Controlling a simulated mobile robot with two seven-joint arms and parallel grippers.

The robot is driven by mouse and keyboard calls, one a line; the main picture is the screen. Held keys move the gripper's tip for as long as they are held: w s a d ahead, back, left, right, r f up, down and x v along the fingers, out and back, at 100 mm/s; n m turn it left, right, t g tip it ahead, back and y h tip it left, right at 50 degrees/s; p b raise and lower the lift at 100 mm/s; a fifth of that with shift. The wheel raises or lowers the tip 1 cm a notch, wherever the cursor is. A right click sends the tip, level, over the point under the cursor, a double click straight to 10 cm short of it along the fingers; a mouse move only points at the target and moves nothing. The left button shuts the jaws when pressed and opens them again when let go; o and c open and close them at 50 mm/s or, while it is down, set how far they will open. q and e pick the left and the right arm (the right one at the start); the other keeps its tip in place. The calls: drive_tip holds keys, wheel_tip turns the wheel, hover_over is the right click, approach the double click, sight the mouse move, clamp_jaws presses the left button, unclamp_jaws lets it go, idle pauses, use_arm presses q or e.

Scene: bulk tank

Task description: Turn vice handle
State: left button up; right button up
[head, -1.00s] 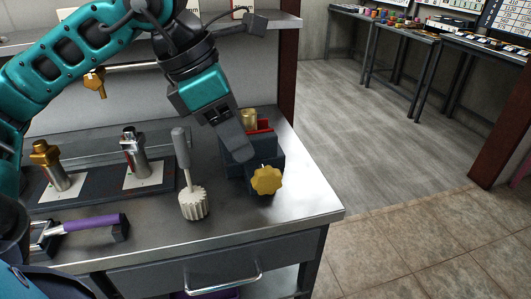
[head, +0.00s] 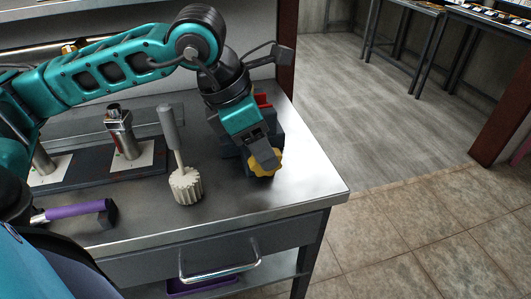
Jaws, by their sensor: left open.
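The vice (head: 278,124) is a dark blue-grey block with a red part, standing near the right end of the steel bench. Its yellow lobed handle (head: 257,170) faces the front of the bench. My left gripper (head: 266,161) points down at the handle, with its grey fingers in front of it and hiding its middle and top. The gripper is open. I cannot tell whether the fingers touch the handle. My arm hides much of the vice. My right gripper is not in view.
A white ribbed knob with a grey handle (head: 186,187) stands upright left of the vice. Metal fittings on a dark base (head: 126,134) and a purple-handled tool (head: 76,210) lie further left. The bench top right of the vice is clear.

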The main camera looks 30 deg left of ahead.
use_arm(q)
drive_tip(key=shift+x, duration=1.1)
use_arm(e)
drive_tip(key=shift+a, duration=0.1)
use_arm(q)
drive_tip(key=c, duration=1)
drive_tip(key=shift+o, duration=0.2)
drive_tip(key=shift+w+d+r+g+y+p, duration=0.15)
drive_tip(key=shift+r+g+y+p, duration=0.2)
drive_tip(key=shift+p, duration=0.3)
drive_tip(key=shift+w+d+f+g+y+p, duration=0.1)
drive_tip(key=shift+g+y+p, duration=0.45)
drive_tip(key=shift+g+p, duration=0.2)
drive_tip(key=shift+w+d+f+g+y+p, duration=0.1)
drive_tip(key=shift+f+g+y+p, duration=0.05)
drive_tip(key=shift+g+y+p, duration=0.3)
drive_tip(key=shift+f+g+y, duration=0.15)
drive_tip(key=shift+g+y, duration=0.2)
drive_tip(key=shift+g, duration=0.1)
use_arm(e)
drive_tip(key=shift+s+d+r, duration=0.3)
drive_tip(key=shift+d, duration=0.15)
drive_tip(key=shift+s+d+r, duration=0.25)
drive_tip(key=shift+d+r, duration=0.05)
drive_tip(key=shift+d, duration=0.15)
